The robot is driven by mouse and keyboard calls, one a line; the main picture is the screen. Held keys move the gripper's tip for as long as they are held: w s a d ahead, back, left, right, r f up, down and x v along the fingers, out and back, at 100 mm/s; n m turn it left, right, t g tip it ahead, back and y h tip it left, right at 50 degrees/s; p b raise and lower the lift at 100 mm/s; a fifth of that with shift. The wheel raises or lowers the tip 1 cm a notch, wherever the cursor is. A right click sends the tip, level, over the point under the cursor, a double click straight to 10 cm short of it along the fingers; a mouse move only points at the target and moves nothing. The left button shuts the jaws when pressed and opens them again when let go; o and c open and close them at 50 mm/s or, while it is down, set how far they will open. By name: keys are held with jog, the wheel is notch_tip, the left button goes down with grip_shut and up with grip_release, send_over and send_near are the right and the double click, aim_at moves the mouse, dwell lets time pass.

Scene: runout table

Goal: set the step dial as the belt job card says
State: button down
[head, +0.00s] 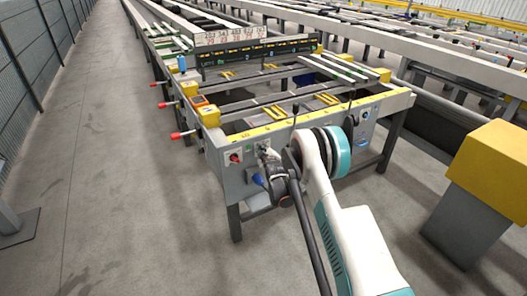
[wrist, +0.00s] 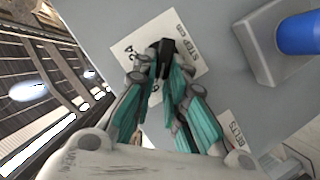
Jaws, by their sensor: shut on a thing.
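The step dial (wrist: 167,47) is a small black knob on a white plate (wrist: 187,38) printed "STEP" with numbers around it, in the wrist view. My gripper (wrist: 165,72) is shut on the dial, its teal fingers on both sides of it and covering part of the numbers. In the head view my gripper (head: 266,160) is at the table's grey front panel (head: 228,181), and I cannot make out the dial there. A white label reading "BELTS" (wrist: 232,132) is partly in the wrist view; its other text is hidden. I cannot identify the belt job card.
A blue knob (wrist: 301,34) on a grey box is beside the dial plate. A red switch (head: 235,158) is left of my gripper on the panel. Red-tipped handles (head: 184,135) stick out from the table's left side. A yellow-topped post (head: 492,165) stands at right. The left aisle is clear.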

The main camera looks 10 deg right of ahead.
jog(key=c, duration=1.6)
grip_release()
jog(key=v, duration=1.2)
jog(key=shift+a, duration=0.1)
